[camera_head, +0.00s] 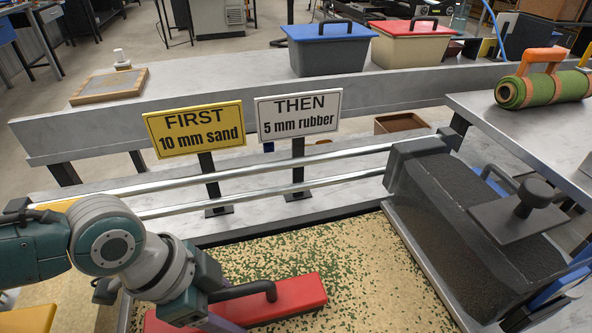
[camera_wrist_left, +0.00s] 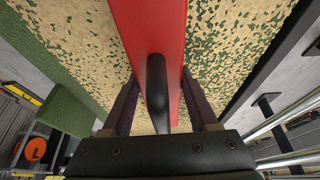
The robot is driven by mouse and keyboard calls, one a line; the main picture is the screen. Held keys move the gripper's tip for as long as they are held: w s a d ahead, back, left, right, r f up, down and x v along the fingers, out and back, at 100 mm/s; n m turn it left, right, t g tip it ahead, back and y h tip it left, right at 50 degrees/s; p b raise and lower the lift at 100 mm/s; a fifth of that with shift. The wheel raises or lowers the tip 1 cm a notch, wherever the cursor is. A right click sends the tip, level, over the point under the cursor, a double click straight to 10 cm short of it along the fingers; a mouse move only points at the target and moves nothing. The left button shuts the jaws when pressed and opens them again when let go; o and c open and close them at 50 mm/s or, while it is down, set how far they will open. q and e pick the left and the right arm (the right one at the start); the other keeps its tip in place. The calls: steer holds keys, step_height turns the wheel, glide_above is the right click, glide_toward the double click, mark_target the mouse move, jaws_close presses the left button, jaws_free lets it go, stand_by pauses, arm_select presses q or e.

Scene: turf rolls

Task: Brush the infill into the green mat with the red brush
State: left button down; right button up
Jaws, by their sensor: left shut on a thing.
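The green mat (camera_head: 370,265) lies in the tray below the sign posts. Tan sand infill covers most of it, with green flecks showing through. It also shows in the left wrist view (camera_wrist_left: 230,35), speckled green and tan. The long red brush (camera_head: 298,298) lies across the mat, its left part hidden by my left arm. My left gripper (camera_wrist_left: 157,112) is shut on the brush's black handle (camera_wrist_left: 157,85), with the red brush head running away beneath it. In the head view my left gripper (camera_head: 225,298) is partly hidden by its wrist. My right gripper is not in view.
A dark hopper (camera_head: 460,225) stands at the mat's right edge. Two metal rails (camera_head: 290,187) run behind the mat, with a yellow sand sign (camera_head: 195,129) and a white rubber sign (camera_head: 298,113). Blue-lidded (camera_head: 330,50) and red-lidded (camera_head: 415,42) bins stand behind. A turf roll (camera_head: 540,90) lies right.

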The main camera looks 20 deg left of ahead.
arm_select(q)
steer(key=shift+a, duration=0.45)
steer(key=shift+w+d, duration=0.25)
steer(key=shift+d, duration=0.05)
steer(key=shift+w+d+b, duration=0.35)
steer(key=shift+w+d, duration=0.15)
steer(key=shift+d, duration=0.25)
steer(key=shift+s+a+p, duration=0.35)
steer(key=shift+s+a, duration=0.45)
steer(key=shift+a, duration=0.25)
